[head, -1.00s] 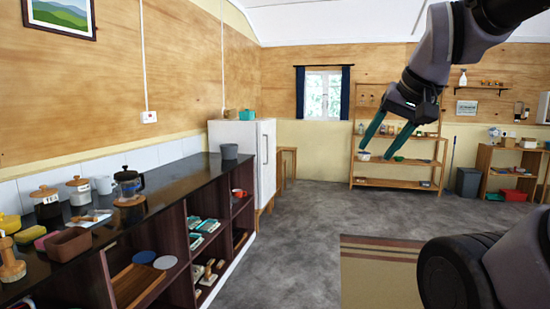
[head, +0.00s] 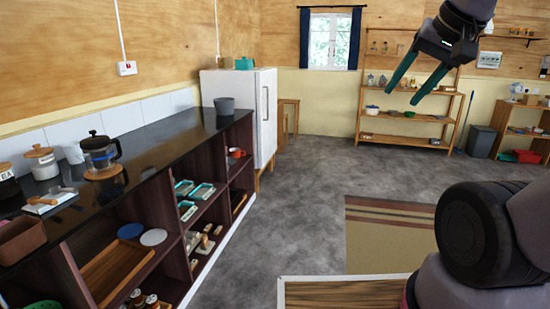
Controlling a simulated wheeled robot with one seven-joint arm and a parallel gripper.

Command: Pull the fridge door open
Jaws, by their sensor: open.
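The white fridge (head: 239,90) stands at the far end of the dark counter, against the left wall. Its door (head: 265,117) faces right and looks closed, with a thin upright handle on it. My gripper (head: 403,93) hangs in the air at the upper right, well apart from the fridge. Its two green fingers are spread and hold nothing.
The dark counter (head: 145,141) with open shelves below runs along the left wall to the fridge. A wooden stool (head: 288,118) stands just beyond the fridge. Grey floor (head: 310,185) is clear in the middle. A striped rug (head: 385,245) lies at the right.

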